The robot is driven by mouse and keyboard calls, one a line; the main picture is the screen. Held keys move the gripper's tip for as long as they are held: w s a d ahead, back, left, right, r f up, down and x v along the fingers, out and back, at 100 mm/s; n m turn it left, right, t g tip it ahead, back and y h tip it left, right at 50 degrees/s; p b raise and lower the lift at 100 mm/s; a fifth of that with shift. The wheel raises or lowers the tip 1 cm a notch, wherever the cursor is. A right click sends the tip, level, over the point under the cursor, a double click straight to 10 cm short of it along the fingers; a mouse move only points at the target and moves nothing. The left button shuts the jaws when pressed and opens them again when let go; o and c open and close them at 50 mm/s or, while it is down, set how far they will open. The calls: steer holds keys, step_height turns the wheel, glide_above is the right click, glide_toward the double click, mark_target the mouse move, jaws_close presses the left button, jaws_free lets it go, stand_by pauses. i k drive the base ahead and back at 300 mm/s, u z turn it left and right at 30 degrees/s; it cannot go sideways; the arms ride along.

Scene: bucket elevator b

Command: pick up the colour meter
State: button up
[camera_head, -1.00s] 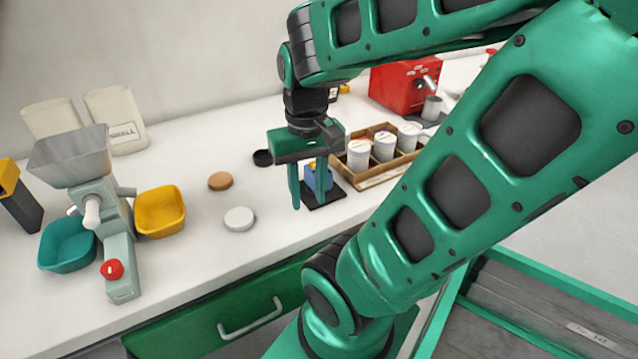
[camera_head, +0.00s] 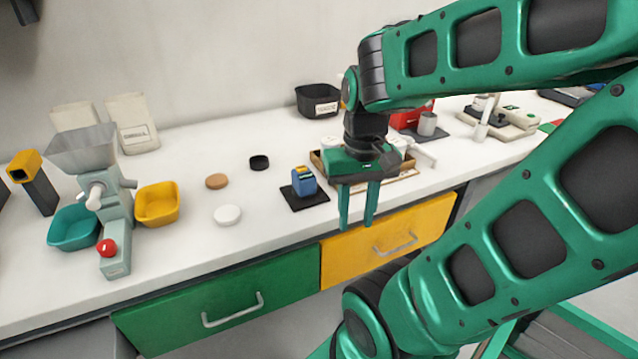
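A small blue device with a yellow top, which looks like the colour meter (camera_head: 304,181), stands on a black pad (camera_head: 312,199) on the white counter. My gripper (camera_head: 357,224) points down to the right of it, near the counter's front edge. Its two green fingers are apart with nothing between them, and it does not appear to touch the device. My gripper and arm hide part of the wooden tray (camera_head: 318,160) behind.
A white disc (camera_head: 227,215), a tan disc (camera_head: 217,181) and a black disc (camera_head: 259,162) lie left of the pad. A grinder (camera_head: 113,215) with teal (camera_head: 74,230) and yellow bins (camera_head: 157,205) stands farther left. Green (camera_head: 230,300) and yellow drawers (camera_head: 385,240) are below.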

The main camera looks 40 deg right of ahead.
mark_target(304, 183)
steer(key=z, duration=1.8)
steer(key=k, duration=2)
steer(key=u, duration=0.65)
steer(key=i, duration=1)
